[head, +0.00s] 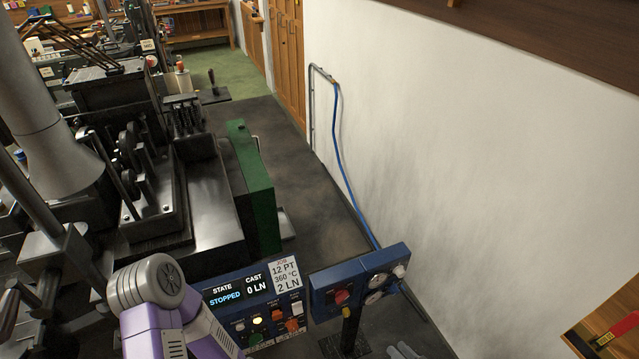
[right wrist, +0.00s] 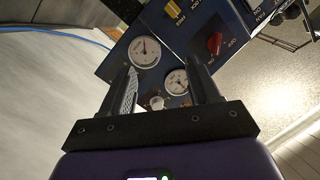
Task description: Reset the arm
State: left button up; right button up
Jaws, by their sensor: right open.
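My right gripper (right wrist: 163,72) shows in the right wrist view, open, with nothing between its two dark fingers. The gap between fingertips and box is hard to judge. My left gripper is not in view.
A control panel (head: 223,297) reads STOPPED and 0 LN, with a lit button and orange ones. The blue gauge box (head: 323,293) stands right of it, on a post. A dark casting machine (head: 205,205) with a green cover (head: 255,185) fills the left. A white wall (head: 450,170) bounds the right.

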jog(key=s+a+r+n+g+y, duration=0.1)
jog(key=s+a+g, duration=0.2)
jog(key=a+g, duration=0.4)
jog(key=s+a+r+g, duration=0.25)
jog(key=a+g, duration=0.25)
jog(key=a, duration=0.4)
jog(key=s+a+r+m+g+h, duration=0.1)
jog(key=s+r+m+h, duration=0.2)
jog(key=s+r+h, duration=0.3)
jog(key=s+r, duration=0.4)
jog(key=r, duration=0.1)
jog(key=shift+s+h, duration=0.3)
jog(key=shift+h, duration=0.1)
